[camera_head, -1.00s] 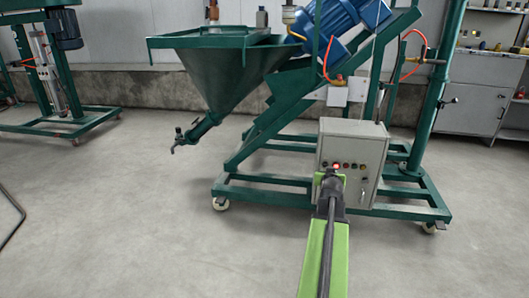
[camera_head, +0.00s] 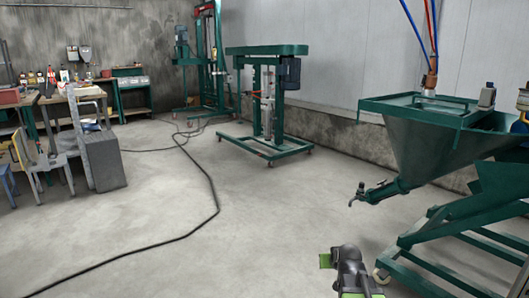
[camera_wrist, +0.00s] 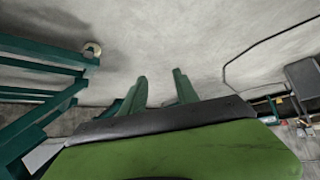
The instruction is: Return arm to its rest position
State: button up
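My arm (camera_head: 350,268) shows at the bottom edge of the head view, dark with green parts, drawn in short over bare floor. In the wrist view my gripper (camera_wrist: 159,76) shows as two dark green fingers standing apart with nothing between them. The gripper touches nothing that I can see. The green hopper machine (camera_head: 435,150) stands at the right of the head view, apart from my arm. Its control box is out of the head view.
A green wheeled machine (camera_head: 265,147) stands farther back. A black cable (camera_head: 212,190) curves across the floor at left. Chairs (camera_head: 42,160) and a grey box (camera_head: 104,162) stand at far left by a workbench. The middle floor (camera_head: 260,230) is otherwise clear.

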jog(key=s+a+f+n+g+y, duration=0.1)
jog(key=s+a+f+g, duration=0.15)
jog(key=s+a, duration=0.45)
jog(key=s+a+g+p, duration=0.3)
jog(key=s+g, duration=0.3)
jog(key=s, duration=0.5)
notch_tip(320, 180, up, 36)
jog(key=p, duration=3.6)
jog(key=shift+w, duration=0.2)
